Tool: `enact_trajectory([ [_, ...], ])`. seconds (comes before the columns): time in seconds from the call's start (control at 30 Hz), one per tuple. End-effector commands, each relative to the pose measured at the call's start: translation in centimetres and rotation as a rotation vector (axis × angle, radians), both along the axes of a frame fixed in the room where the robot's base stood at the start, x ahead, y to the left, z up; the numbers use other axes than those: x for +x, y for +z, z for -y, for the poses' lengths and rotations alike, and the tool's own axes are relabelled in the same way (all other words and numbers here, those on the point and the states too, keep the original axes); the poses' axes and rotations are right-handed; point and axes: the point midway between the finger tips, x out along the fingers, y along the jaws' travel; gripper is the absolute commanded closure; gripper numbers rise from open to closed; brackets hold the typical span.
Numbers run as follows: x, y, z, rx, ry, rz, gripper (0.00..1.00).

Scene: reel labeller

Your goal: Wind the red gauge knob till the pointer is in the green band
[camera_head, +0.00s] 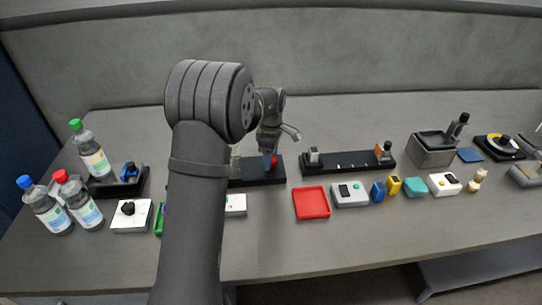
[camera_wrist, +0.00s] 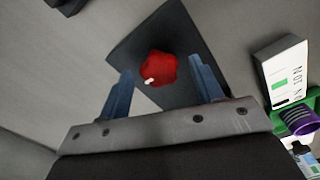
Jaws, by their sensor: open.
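The red knob (camera_wrist: 157,68) stands on a black base plate (camera_wrist: 182,28), with a small pale mark on its near side in the wrist view. My gripper (camera_wrist: 160,65) is open, with one blue finger on each side of the knob. A gap shows between the knob and each finger, so no contact is visible. In the head view, my gripper (camera_head: 268,158) points down at the black base (camera_head: 262,179), and the knob (camera_head: 274,160) shows just beside the fingers. I cannot make out the gauge's pointer or its green band; my arm hides part of that area.
A white box (camera_wrist: 290,62) with a green patch and a green holder with a purple roll (camera_wrist: 300,122) lie to the right in the wrist view. A red tray (camera_head: 311,203) and a black rail (camera_head: 348,164) lie to the right in the head view. Bottles (camera_head: 93,157) stand left.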

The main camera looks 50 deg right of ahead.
Motion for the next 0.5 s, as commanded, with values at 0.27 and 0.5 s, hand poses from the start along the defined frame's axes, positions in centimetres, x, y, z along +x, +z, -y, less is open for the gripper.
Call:
enact_trajectory([
  [0.27,0.01,-0.15,0.02,-0.001,0.0,0.0,0.4],
  [0.5,0.01,-0.13,0.02,-0.001,0.0,0.0,0.84],
])
